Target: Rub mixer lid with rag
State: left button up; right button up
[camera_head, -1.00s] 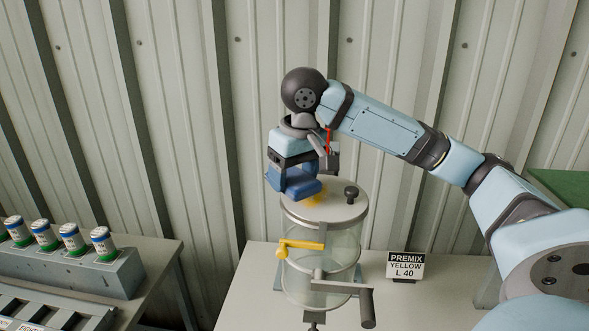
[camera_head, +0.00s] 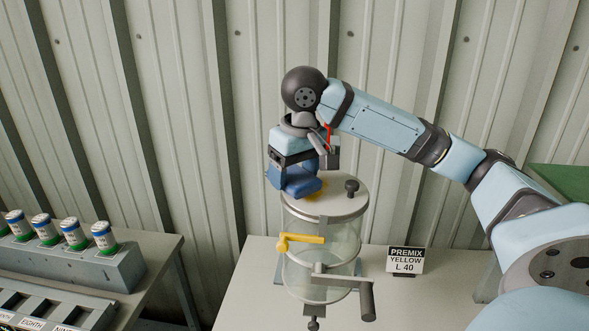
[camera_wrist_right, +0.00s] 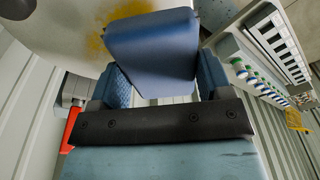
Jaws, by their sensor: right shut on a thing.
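The mixer (camera_head: 345,245) is a clear cylinder on the table with a round grey lid (camera_head: 325,205) bearing a dark knob (camera_head: 351,187). A yellow smear (camera_head: 318,187) lies on the lid, partly hidden; it also shows in the right wrist view (camera_wrist_right: 97,45). My right gripper (camera_head: 295,180) is over the left part of the lid, pointing down. It is shut on a folded blue rag (camera_wrist_right: 152,50), which hangs at the lid's surface; I cannot tell how firmly it touches. My left gripper is out of view.
A yellow handle (camera_head: 300,239) and a grey crank (camera_head: 366,300) stick out from the mixer's front. A "PREMIX YELLOW L 40" sign (camera_head: 406,260) stands to the right. Several small cups with green bases (camera_head: 104,238) stand on a grey rack at left. A corrugated wall is behind.

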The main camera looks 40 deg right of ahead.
jog(key=shift+f, duration=0.55)
